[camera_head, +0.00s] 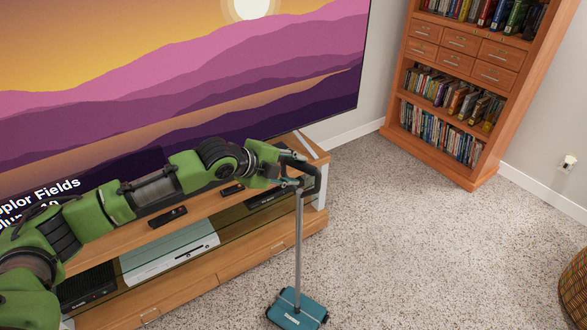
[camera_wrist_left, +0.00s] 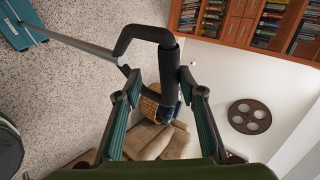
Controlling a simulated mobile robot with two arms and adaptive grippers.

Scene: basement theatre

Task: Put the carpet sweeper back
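The carpet sweeper has a teal head (camera_head: 297,309) on the carpet and a thin grey pole (camera_head: 299,240) standing nearly upright, with a black loop handle (camera_head: 313,178) at the top. The left wrist view also shows the teal head (camera_wrist_left: 18,24) and the handle's thick black grip (camera_wrist_left: 168,75). My left gripper (camera_head: 297,170) is at the handle. In the left wrist view its two green-padded fingers (camera_wrist_left: 160,85) are spread on either side of the grip, with a visible gap on the left. My right gripper is in neither view.
A wooden TV stand (camera_head: 225,268) with a large screen (camera_head: 200,80) lies left of the sweeper. A bookcase (camera_head: 468,80) stands at the back right, and a wicker basket (camera_head: 574,285) at the right edge. Open carpet (camera_head: 430,250) lies between. An armchair (camera_wrist_left: 155,140) shows in the wrist view.

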